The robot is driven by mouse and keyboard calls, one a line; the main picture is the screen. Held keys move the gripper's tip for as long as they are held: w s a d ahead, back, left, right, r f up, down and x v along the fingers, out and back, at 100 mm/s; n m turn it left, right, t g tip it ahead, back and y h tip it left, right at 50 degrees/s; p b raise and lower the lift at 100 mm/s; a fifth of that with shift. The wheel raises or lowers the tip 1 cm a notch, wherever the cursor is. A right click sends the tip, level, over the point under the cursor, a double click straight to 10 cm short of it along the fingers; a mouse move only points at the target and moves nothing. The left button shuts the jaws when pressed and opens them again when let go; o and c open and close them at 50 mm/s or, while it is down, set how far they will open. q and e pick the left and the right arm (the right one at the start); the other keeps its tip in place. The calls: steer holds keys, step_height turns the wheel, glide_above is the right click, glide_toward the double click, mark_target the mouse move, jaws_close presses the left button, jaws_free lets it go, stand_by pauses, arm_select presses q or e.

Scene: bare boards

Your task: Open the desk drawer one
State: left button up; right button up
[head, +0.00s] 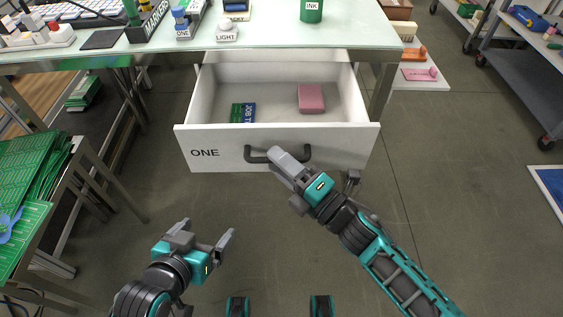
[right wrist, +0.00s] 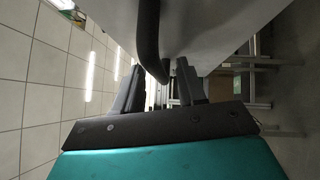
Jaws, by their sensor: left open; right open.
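The white drawer labelled ONE (head: 230,161) is pulled out well beyond the desk's front edge. It holds a pink box (head: 311,98) and a green and blue item (head: 243,112). My right gripper (head: 276,160) is at the black handle (head: 306,153), its fingers open. In the right wrist view the handle (right wrist: 149,40) reaches down between my two fingertips (right wrist: 157,75); I cannot tell whether they touch it. My left gripper (head: 211,237) is open and empty, low in front of the drawer and to its left.
The glass desk top (head: 270,35) above the drawer carries a green ink pot (head: 311,10) and a light switch (head: 227,32). A bench with green boards (head: 30,185) stands at left. A grey cart (head: 515,80) stands at far right.

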arm_select(q)
steer(key=shift+s, duration=0.1)
steer(key=shift+s+a+r+p, duration=0.15)
steer(key=shift+r+p, duration=0.15)
steer(key=shift+p, duration=0.15)
arm_select(e)
steer(key=v, duration=1.3)
steer(key=s+d+f+m+g+h, duration=0.15)
steer(key=m+h, duration=0.25)
steer(key=m, duration=0.5)
steer(key=d+f+m+h, duration=0.2)
steer(key=f+m+h, duration=0.1)
steer(key=m, duration=0.5)
steer(key=d+f+m+g+h, duration=0.15)
steer(key=m+h, duration=0.25)
steer(key=m, duration=0.5)
arm_select(q)
step_height(320, 180, up, 10)
steer(key=s+a+y+p, duration=0.1)
steer(key=a+p, duration=0.1)
steer(key=p, duration=1.2)
steer(key=shift+s+a, duration=0.25)
steer(key=shift+a, duration=0.15)
arm_select(e)
step_height(320, 180, up, 9)
steer(key=s+d+h, duration=0.1)
steer(key=d, duration=0.1)
steer(key=shift+s+d+r, duration=0.15)
steer(key=shift+s+d, duration=0.1)
steer(key=shift+d, duration=0.15)
